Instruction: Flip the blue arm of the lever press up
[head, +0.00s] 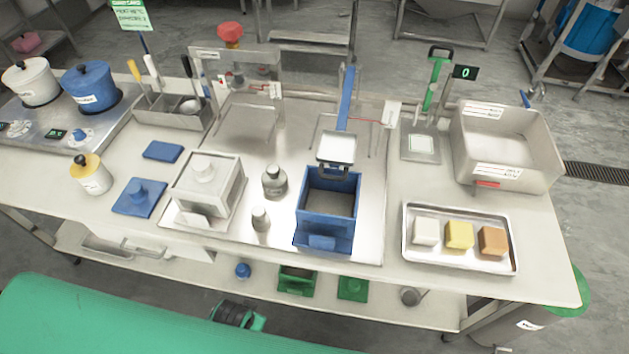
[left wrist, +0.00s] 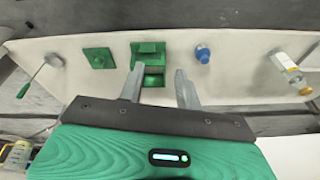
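The blue arm (head: 347,97) is a long narrow bar at the back middle of the table. It slants slightly in the head view, and a pale square plate (head: 337,149) is at its near end. A blue open-topped box (head: 328,200) stands just in front of the plate. I cannot tell the arm's exact hinge angle. My left gripper (left wrist: 160,84) is open and empty in the left wrist view, facing the lower shelf, away from the blue arm. My right gripper is not in view.
A metal tray (head: 460,262) with three blocks is at the right front. A pale lidded box (head: 207,187) and small weights (head: 275,181) stand left of the blue box. A green-handled stand (head: 434,85) is at the right back. A green box (left wrist: 150,62) and blue knob (left wrist: 202,54) are on the shelf.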

